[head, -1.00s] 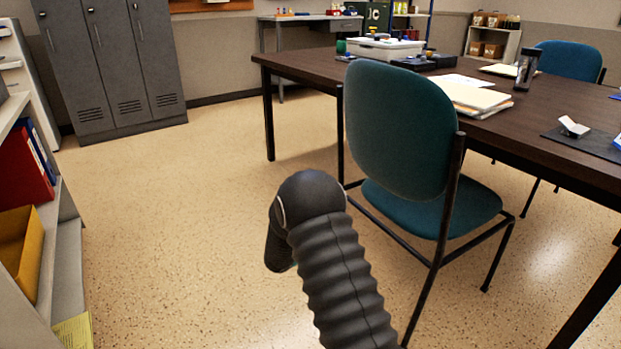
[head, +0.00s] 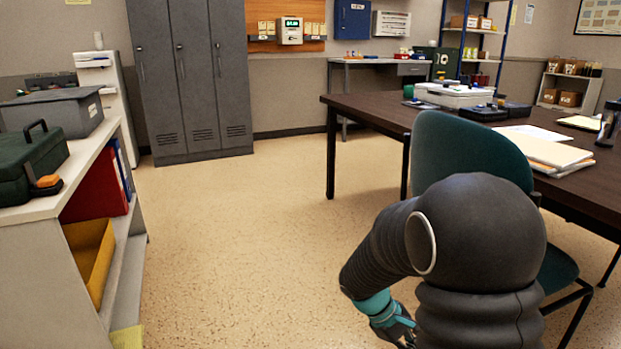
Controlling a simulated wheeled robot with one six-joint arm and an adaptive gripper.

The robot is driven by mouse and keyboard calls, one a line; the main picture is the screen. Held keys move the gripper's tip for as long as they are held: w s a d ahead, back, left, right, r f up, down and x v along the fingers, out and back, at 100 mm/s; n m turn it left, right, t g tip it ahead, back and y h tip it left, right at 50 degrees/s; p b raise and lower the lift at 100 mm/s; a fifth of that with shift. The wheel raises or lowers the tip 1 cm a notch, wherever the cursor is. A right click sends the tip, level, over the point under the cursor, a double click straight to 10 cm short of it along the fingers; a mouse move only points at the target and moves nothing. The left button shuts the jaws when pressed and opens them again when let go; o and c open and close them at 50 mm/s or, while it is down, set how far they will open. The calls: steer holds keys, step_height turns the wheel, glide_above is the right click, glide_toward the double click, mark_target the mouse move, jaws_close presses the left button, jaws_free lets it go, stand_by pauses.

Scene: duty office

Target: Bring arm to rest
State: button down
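My arm is bent in the lower right of the head view, its black ribbed cover in front of the teal chair. My gripper (head: 400,335) shows only in part at the bottom edge, below a teal band on the arm. It points down over the bare floor. Its fingertips are hidden or cut off, so I cannot see whether it is open or shut or holds anything.
A teal chair (head: 470,143) and a dark table (head: 375,108) with papers stand at the right. A low shelf (head: 75,180) bearing a green case (head: 30,165) is at the left. Grey lockers (head: 190,80) stand at the back. The floor (head: 235,240) between is clear.

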steer(key=s+a+r+m+t+y+p, duration=0.1)
steer(key=s+a+r+m+t+y, duration=0.2)
steer(key=s+r, duration=0.5)
steer(key=s+a+r+m+t+y+p, duration=0.2)
steer(key=s+r, duration=0.6)
steer(key=r, duration=0.6)
steer(key=a+m+t+y, duration=0.1)
steer(key=m+t+y, duration=0.1)
steer(key=m, duration=0.1)
steer(key=shift+a+r+t, duration=0.2)
steer(key=shift+a+t, duration=0.1)
steer(key=shift+s, duration=0.1)
